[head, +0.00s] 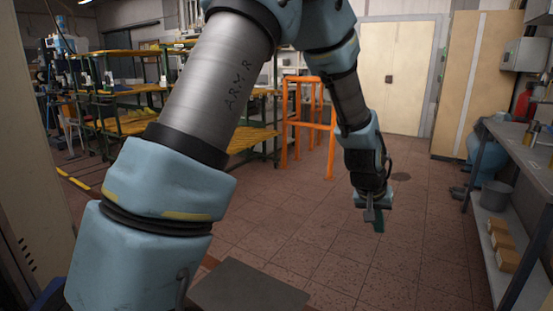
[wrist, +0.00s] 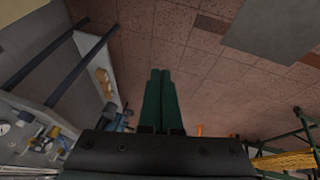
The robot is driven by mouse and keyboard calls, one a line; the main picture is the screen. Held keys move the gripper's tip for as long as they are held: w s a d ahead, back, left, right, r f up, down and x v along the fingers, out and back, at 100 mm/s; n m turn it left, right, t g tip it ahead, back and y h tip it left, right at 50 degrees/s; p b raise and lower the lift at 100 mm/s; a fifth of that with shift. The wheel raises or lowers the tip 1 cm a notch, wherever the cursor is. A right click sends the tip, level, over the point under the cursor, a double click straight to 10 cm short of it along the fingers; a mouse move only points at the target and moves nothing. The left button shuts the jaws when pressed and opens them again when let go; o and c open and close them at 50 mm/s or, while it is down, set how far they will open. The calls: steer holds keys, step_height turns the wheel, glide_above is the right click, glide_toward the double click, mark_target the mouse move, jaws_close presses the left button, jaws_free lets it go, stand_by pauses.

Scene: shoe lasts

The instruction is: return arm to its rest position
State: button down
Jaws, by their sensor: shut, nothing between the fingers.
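My arm rises from the lower left of the head view and bends over at the top, with its end hanging down right of the middle. My gripper (head: 377,222) points down over the tiled floor (head: 345,262) and touches nothing. In the wrist view, its two green fingers (wrist: 160,72) lie side by side, closed together with nothing between them.
An orange frame (head: 331,130) stands left of my gripper, farther back. A racking (head: 115,120) with yellow shelves is at the left. A grey workbench (head: 515,140) runs along the right, with boxes (head: 503,242) on its lower shelf. Open floor lies around my gripper.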

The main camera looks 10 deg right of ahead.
steer(key=w+a+r+n+y+p, duration=0.1)
steer(key=w+a+r+n, duration=0.1)
steer(key=a, duration=1)
steer(key=w+a+r+n+y, duration=0.1)
steer(key=w+a+r+y, duration=0.15)
steer(key=a, duration=1.05)
steer(key=s+a+r+n, duration=0.1)
steer(key=s+a, duration=0.3)
steer(key=a, duration=0.3)
steer(key=s+a+r+n, duration=0.1)
steer(key=s+a, duration=0.2)
steer(key=a, duration=0.5)
steer(key=shift+s+r+n+g+y+p, duration=0.15)
steer(key=shift+s+n+g+y+p, duration=0.2)
steer(key=shift+p, duration=0.1)
